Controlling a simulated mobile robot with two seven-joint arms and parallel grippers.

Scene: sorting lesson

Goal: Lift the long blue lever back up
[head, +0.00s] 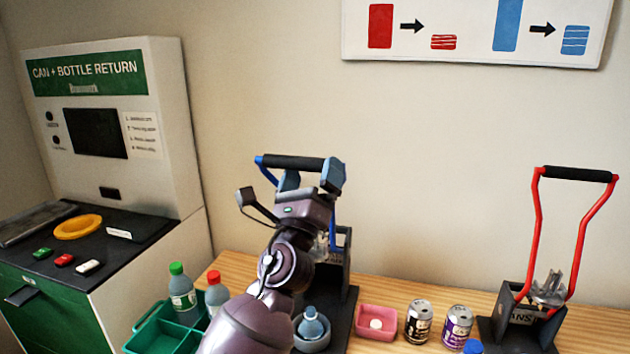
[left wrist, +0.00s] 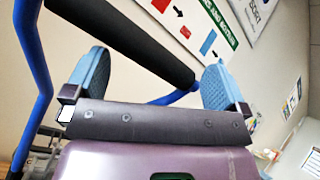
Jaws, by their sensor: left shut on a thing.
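The long blue lever (head: 266,172) stands raised above its dark crusher base (head: 345,305), its black crossbar grip near the height of the red lever's. In the left wrist view the lever's blue side bar (left wrist: 35,80) and black grip (left wrist: 130,40) pass close in front of my camera. My left gripper (head: 312,176) is shut on the black grip, with its blue-grey fingers at either side in the left wrist view (left wrist: 155,82). My forearm hides much of the lever's lower part. My right gripper is in neither view.
A red-lever crusher (head: 537,240) stands at right. Two cans (head: 418,322), a pink tray (head: 376,318), a small bottle (head: 311,325) in a grey bowl and a green crate (head: 150,320) with bottles crowd the table. The return machine (head: 100,150) is at left.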

